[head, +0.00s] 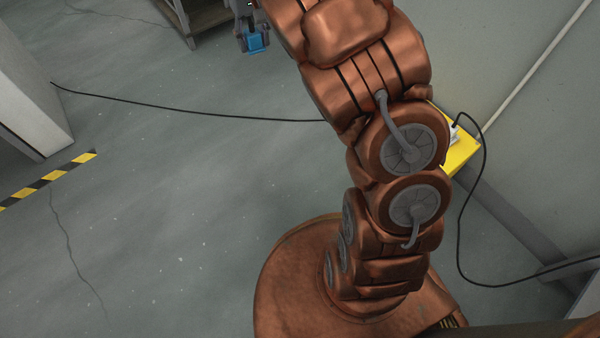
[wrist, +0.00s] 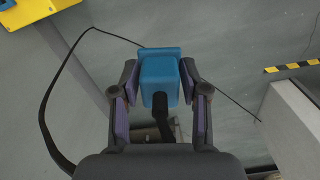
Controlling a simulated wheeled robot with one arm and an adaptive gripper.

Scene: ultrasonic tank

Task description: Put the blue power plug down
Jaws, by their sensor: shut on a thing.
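The blue power plug (wrist: 160,78) is between the two fingers of my gripper (wrist: 160,92) in the wrist view. My gripper is shut on it, with a finger on each side. A black cable comes out of the plug's near end and shows looping at the left of the wrist view. In the head view the plug (head: 257,42) is small at the top, and my gripper (head: 252,36) is partly hidden there by my arm. The plug is held in the gripper; its height above the floor is hard to judge.
A yellow box (head: 461,156) stands by the wall at right, partly hidden by my arm. A black cable (head: 180,107) crosses the floor. A pale cabinet (head: 32,85) is at left, near yellow-black floor tape (head: 50,177). A wooden bench (head: 205,18) is at the top.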

